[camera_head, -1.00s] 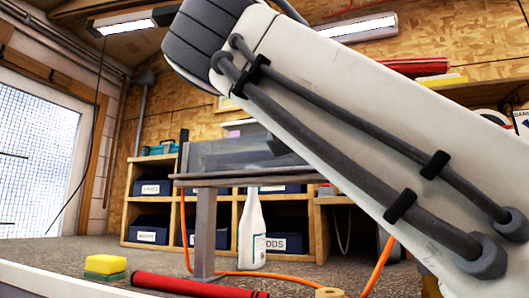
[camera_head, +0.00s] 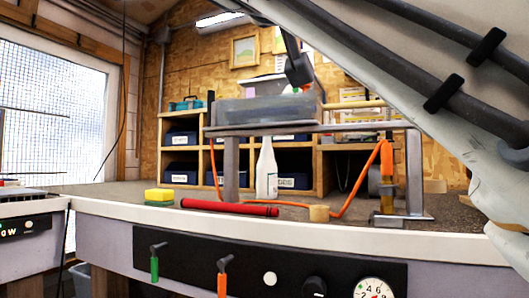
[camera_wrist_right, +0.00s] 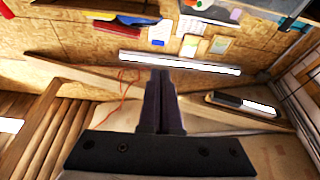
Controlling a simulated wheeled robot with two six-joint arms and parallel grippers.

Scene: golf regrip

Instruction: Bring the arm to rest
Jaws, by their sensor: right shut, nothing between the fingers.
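My right gripper (camera_wrist_right: 160,78) shows in the right wrist view. Its two dark fingers are pressed together with nothing between them, pointing toward the plywood wall and a lit lamp. My pale right arm (camera_head: 415,85) crosses the upper right of the head view, with dark hoses along it. I cannot make out the right fingertips in the head view. My left gripper is in neither view. A red rod-shaped grip (camera_head: 230,207) lies on the bench (camera_head: 330,232), apart from the arm.
On the bench are a yellow-green sponge (camera_head: 159,196), a white bottle (camera_head: 266,172), a tan roll (camera_head: 319,213) and an orange hose (camera_head: 365,178). A grey tub (camera_head: 265,110) sits on a raised metal stand (camera_head: 230,180). Cubbies (camera_head: 180,130) stand behind.

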